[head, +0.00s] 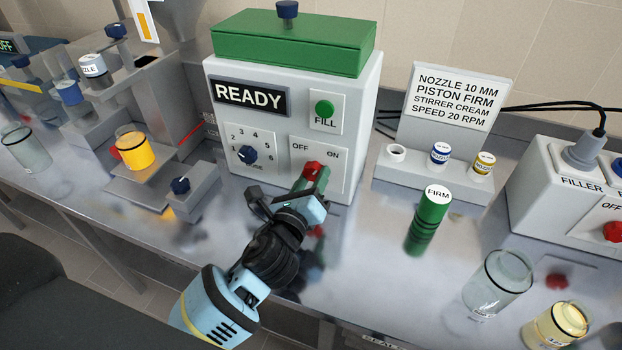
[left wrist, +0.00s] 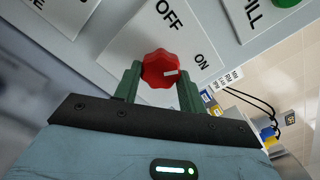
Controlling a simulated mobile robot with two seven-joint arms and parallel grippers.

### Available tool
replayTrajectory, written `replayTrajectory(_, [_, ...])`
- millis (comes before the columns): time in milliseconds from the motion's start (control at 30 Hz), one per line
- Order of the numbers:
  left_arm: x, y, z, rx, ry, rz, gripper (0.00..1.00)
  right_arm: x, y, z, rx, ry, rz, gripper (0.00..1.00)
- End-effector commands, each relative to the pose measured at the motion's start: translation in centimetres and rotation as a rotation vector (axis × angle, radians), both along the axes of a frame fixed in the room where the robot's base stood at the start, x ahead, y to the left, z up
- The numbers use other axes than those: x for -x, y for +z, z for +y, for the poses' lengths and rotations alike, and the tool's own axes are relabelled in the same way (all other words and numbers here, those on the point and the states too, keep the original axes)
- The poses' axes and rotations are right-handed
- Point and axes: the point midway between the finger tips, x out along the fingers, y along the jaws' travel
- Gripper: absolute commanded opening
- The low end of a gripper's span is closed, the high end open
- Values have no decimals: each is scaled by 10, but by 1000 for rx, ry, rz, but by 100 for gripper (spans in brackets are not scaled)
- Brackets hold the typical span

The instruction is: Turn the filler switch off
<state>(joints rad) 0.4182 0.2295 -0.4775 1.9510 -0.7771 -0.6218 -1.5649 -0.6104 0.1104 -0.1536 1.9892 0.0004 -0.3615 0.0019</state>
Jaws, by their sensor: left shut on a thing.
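The filler (head: 365,100) is a white machine with a green lid and a READY display. Its red switch knob (head: 313,168) sits on the front panel below the OFF and ON labels. My left gripper (head: 314,183) reaches up to it from below and is shut on the knob. In the left wrist view the two green fingers stand on either side of the red knob (left wrist: 160,66), and the white mark on the knob points toward the ON label side. The fingers partly hide the knob in the head view. My right gripper is not in view.
A green FIRM cylinder (head: 430,220) stands on the counter to the right. Beyond it are a glass jar (head: 498,283), a cream-filled jar (head: 556,325) and a socket box (head: 545,182) with another red knob (head: 613,231). A blue dial (head: 248,154) sits left of the switch.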

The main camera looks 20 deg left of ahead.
Motion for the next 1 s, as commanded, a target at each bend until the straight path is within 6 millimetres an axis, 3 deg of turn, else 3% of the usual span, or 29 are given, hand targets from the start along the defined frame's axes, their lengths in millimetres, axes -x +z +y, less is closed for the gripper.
replayTrajectory(1000, [0,5,-2,907,0,31,18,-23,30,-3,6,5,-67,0])
